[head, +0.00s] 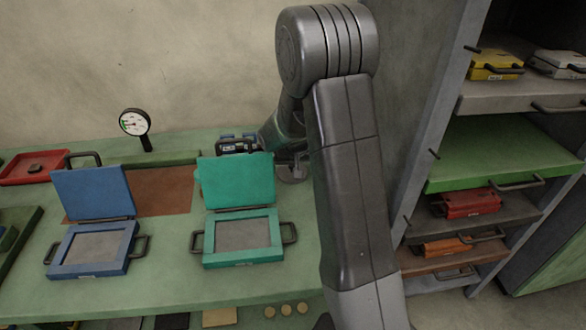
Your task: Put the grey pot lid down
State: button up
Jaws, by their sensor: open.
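A small grey round piece (291,175) lies low on the green bench, just right of the teal case's raised lid; it looks like the grey pot lid, but it is small and partly hidden by my arm. My gripper (296,160) is open just above it, mostly hidden behind my own forearm. I cannot tell whether the fingers touch the lid.
A teal case (242,239) and a blue case (92,250) stand open on the bench (170,285). A gauge (134,122) and a red tray (33,168) are behind at left. A shelf rack (500,150) with several cases stands at right.

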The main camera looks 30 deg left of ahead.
jog(key=v, duration=1)
jog(key=shift+r, duration=0.15)
jog(key=x, duration=1.2)
jog(key=shift+f, duration=0.25)
jog(key=shift+r, duration=0.2)
jog(key=shift+s, duration=0.1)
